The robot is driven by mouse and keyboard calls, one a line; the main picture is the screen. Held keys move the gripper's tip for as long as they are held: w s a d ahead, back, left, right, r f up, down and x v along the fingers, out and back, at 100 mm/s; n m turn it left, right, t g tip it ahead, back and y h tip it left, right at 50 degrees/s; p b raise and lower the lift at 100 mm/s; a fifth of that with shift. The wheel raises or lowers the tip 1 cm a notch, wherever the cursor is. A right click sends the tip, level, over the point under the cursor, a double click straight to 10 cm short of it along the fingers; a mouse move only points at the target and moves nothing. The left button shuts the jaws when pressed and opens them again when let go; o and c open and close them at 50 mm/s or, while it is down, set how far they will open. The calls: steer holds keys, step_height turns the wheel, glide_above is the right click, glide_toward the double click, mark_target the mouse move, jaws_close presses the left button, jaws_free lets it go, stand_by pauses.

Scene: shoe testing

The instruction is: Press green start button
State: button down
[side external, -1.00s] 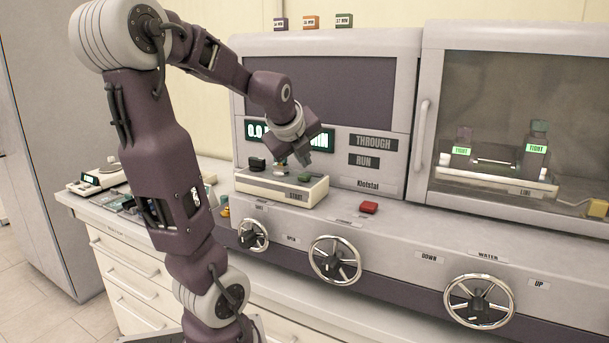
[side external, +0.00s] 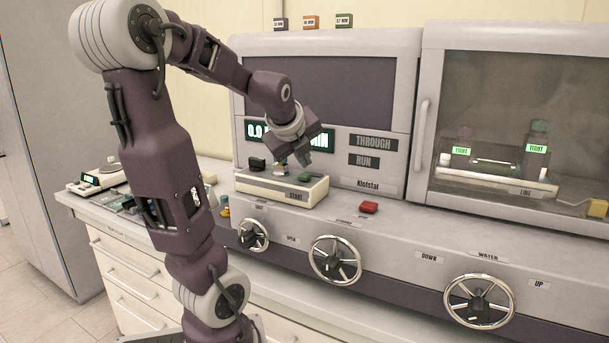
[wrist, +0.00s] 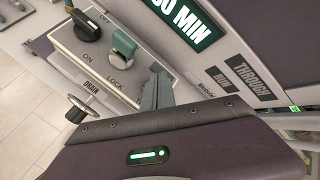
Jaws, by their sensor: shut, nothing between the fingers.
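The green start button (side external: 304,176) sits at the right end of a pale control box (side external: 262,190), above a START label. My gripper (side external: 303,158) is shut and empty, with its fingertips close above the button in the side view; I cannot tell whether they touch it. In the wrist view the shut fingers (wrist: 156,90) point at the box's right part, and the button is not visible, apparently hidden behind them.
A black knob (wrist: 86,25) and a teal lever switch (wrist: 124,43) by a LOCK label share the box. A red button (side external: 369,207) lies to its right. Handwheels (side external: 335,260) line the machine's front. A display (side external: 322,138) stands behind.

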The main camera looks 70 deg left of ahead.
mark_target(303, 176)
steer(key=shift+f, duration=0.1)
stand_by(0.3)
steer(key=shift+f, duration=0.35)
steer(key=shift+f, duration=0.5)
stand_by(0.6)
steer(key=shift+r, duration=0.95)
steer(key=shift+r, duration=2.5)
